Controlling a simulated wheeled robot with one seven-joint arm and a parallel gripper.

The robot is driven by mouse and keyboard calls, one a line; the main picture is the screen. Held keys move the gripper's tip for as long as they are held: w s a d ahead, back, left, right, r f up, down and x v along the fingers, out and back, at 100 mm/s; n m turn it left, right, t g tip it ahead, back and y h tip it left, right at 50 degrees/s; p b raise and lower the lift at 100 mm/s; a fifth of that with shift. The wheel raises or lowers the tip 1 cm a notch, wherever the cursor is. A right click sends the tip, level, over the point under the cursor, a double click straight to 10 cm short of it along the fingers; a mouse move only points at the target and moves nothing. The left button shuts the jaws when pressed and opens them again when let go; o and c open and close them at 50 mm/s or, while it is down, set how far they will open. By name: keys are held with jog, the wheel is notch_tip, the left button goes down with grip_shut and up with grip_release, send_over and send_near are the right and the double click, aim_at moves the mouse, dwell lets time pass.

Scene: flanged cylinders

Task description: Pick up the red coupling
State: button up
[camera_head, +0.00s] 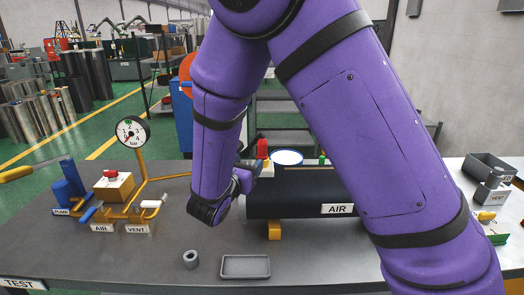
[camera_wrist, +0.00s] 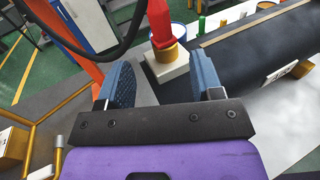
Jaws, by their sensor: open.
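The red coupling (camera_head: 262,148) stands upright behind my forearm's end, near the left end of the black AIR cylinder. In the wrist view the red coupling (camera_wrist: 161,24) sits above a brass-coloured ring (camera_wrist: 166,53) on a pale block (camera_wrist: 168,69). My gripper (camera_wrist: 162,78) is open, with its two blue pads apart and nothing between them. The coupling lies beyond the fingertips, roughly in line with the gap. In the head view my gripper (camera_head: 244,180) is partly hidden by my own wrist.
The black AIR cylinder (camera_head: 290,200) lies right of my gripper on a yellow support (camera_head: 274,230). Yellow pipes with a gauge (camera_head: 131,132) stand at left. A grey tray (camera_head: 245,275) and a small ring (camera_head: 190,259) lie in front. A white round container (camera_head: 287,157) is behind.

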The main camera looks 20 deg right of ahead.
aim_at(261, 149)
jog(key=x, duration=0.5)
jog(key=shift+w+a+f, duration=0.1)
jog(key=shift+w+f, duration=0.05)
jog(key=shift+w, duration=0.15)
jog(key=shift+r+x, duration=0.15)
jog(key=shift+x, duration=1.2)
jog(key=shift+r+x, duration=0.1)
jog(key=shift+x, duration=1.2)
jog(key=shift+s+d, duration=0.15)
jog(key=shift+d, duration=0.05)
jog(key=c, duration=1)
